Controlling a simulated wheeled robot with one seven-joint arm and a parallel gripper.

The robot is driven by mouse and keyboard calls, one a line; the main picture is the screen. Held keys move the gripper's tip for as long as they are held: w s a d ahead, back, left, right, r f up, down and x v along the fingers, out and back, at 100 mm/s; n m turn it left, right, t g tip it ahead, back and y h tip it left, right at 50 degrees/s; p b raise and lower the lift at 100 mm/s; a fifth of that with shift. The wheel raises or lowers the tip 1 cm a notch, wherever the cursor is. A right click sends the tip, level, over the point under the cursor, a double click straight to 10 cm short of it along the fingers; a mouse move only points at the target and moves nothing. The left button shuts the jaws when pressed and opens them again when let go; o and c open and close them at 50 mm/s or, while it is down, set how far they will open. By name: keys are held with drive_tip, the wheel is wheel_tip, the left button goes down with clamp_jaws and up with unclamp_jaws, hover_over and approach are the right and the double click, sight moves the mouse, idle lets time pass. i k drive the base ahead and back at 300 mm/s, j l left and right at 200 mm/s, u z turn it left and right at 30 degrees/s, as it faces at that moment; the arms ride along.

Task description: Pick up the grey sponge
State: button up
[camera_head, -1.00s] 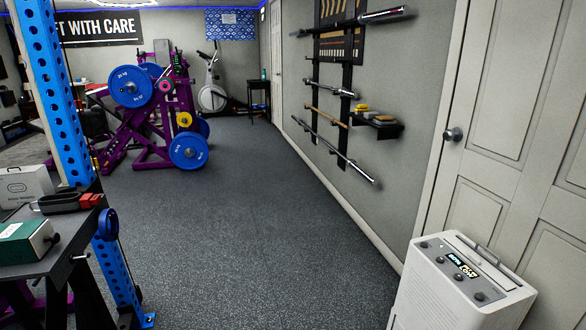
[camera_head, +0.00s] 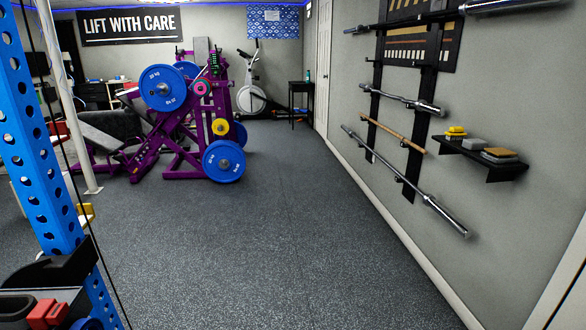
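A small black wall shelf (camera_head: 510,172) is on the right wall, beside the barbell rack. A small grey block, which looks like the grey sponge (camera_head: 475,143), lies on it in the middle. A yellow item (camera_head: 455,133) is to its left and a tan-topped item (camera_head: 500,155) to its right. They are too small to make out in detail. My gripper is not in view.
Barbells (camera_head: 405,185) hang on the right wall and jut out near the shelf. A blue upright (camera_head: 45,150) stands close at the left. A purple machine with blue plates (camera_head: 223,161) stands further back. The floor (camera_head: 270,230) between is clear.

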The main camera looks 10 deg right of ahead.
sight(475, 144)
drive_tip(key=i+u, duration=0.1)
drive_tip(key=i, duration=0.65)
drive_tip(key=i+j+z, duration=0.15)
drive_tip(key=i+z, duration=0.25)
drive_tip(key=i+j+z, duration=0.4)
drive_tip(key=i, duration=0.2)
drive_tip(key=l, duration=0.1)
